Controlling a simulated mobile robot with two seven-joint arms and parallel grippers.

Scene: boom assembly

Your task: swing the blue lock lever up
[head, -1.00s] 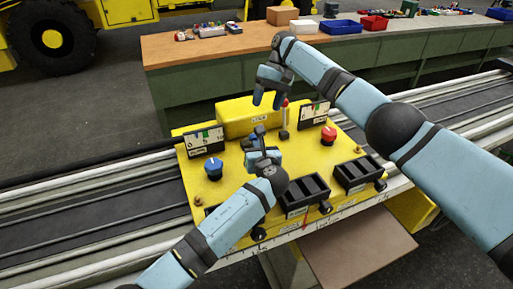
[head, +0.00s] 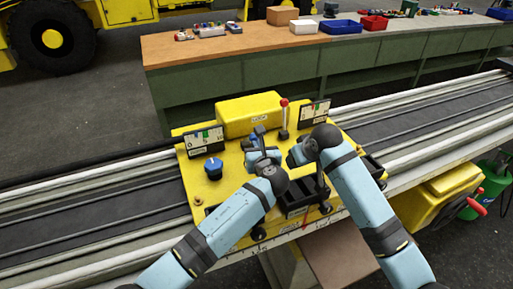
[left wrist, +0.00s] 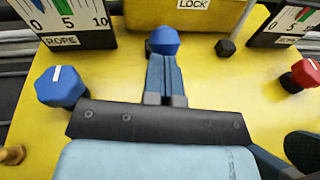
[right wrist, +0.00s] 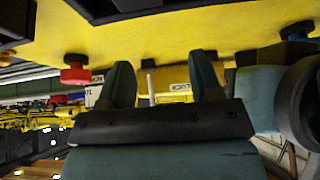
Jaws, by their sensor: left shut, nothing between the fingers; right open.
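The blue lock lever (left wrist: 163,40) shows in the left wrist view as a blue knob just below the LOCK label (left wrist: 193,3). In the head view its blue end (head: 259,131) shows just beyond my left gripper. How far the lever is tilted I cannot tell. My left gripper (head: 256,142) is shut and empty, its fingertips (left wrist: 163,58) pointing at the knob, at or very near it. My right gripper (head: 292,158) is low over the panel, right of the left one. In the right wrist view its fingers (right wrist: 163,80) are apart with nothing gripped.
The yellow console (head: 205,190) carries a blue dial (head: 213,168), a red-balled lever (head: 284,118), two gauges (head: 205,141) and black slots along the front. A red knob (right wrist: 75,70) is near my right gripper. A workbench (head: 240,48) stands behind.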

